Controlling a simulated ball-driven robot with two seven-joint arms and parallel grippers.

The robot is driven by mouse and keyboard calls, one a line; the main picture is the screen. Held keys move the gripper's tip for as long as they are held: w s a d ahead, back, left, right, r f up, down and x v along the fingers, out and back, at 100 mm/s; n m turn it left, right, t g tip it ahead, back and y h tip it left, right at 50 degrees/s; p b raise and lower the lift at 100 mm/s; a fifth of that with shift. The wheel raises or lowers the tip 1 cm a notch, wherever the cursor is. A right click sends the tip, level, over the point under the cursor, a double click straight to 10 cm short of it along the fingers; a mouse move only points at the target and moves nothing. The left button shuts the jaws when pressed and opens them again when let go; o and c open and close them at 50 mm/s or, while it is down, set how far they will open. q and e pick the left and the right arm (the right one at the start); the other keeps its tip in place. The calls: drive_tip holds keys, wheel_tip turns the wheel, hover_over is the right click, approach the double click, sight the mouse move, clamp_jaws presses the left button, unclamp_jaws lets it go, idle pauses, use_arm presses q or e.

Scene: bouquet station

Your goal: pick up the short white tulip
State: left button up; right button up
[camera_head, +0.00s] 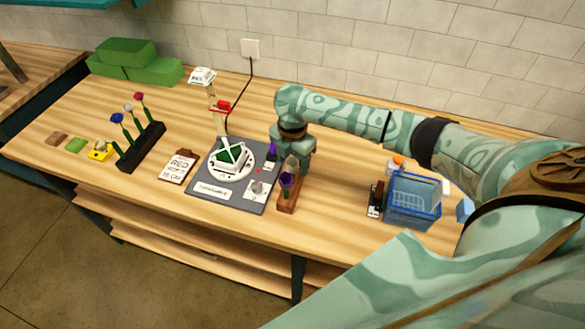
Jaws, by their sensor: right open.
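The short white tulip (291,162) appears as a pale, greyish-white bloom at the low brown wooden rack (288,203), just right of the grey mat. A purple tulip (287,181) stands in front of it. Another purple bloom (271,150) shows behind. My right gripper (297,165) points down over the rack, right at the white bloom. Its jaws are open; the fingers partly hide the flower and its stem, and I cannot tell whether they touch it. My left gripper is out of view.
A dark rack (140,150) holds blue, white and pink tulips at left. A grey mat (210,190) carries a round stand with a green block. A card (179,167) lies left of it. A blue basket (412,205) stands at right. Green blocks (125,58) sit behind.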

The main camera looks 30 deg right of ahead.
drive_tip(key=shift+w, duration=0.15)
drive_tip(key=c, duration=0.8)
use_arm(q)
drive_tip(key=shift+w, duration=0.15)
